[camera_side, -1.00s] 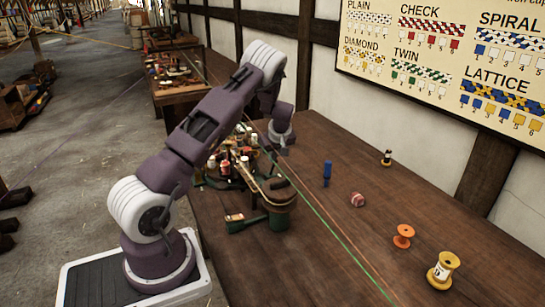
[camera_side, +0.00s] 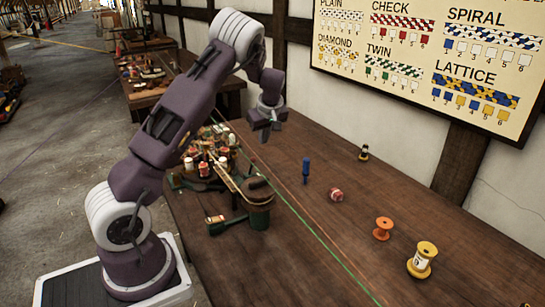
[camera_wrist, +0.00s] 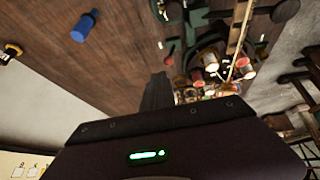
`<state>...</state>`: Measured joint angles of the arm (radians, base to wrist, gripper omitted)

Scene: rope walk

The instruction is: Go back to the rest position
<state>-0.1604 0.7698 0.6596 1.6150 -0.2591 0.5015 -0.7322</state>
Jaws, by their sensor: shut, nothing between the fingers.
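My gripper (camera_side: 266,130) hangs in the air above the far part of the brown wooden table, beyond the braiding device. Its fingers look together and empty, pointing down. In the wrist view the dark fingers (camera_wrist: 157,92) show beyond the wrist housing with its green light, with nothing held. The braiding device (camera_side: 258,218), a green stand with several bobbins, stands on the table below and nearer the side camera. It also shows at the upper right of the wrist view (camera_wrist: 190,52). Its bobbins are partly hidden behind my fingers and wrist there.
A blue bobbin (camera_side: 306,170), a red-and-white ball (camera_side: 336,194), an orange spool (camera_side: 383,228), a yellow spool (camera_side: 422,260) and a small dark-yellow spool (camera_side: 364,153) stand apart on the table (camera_side: 330,250). Green and orange cords run across it. A pattern board (camera_side: 430,60) hangs on the wall.

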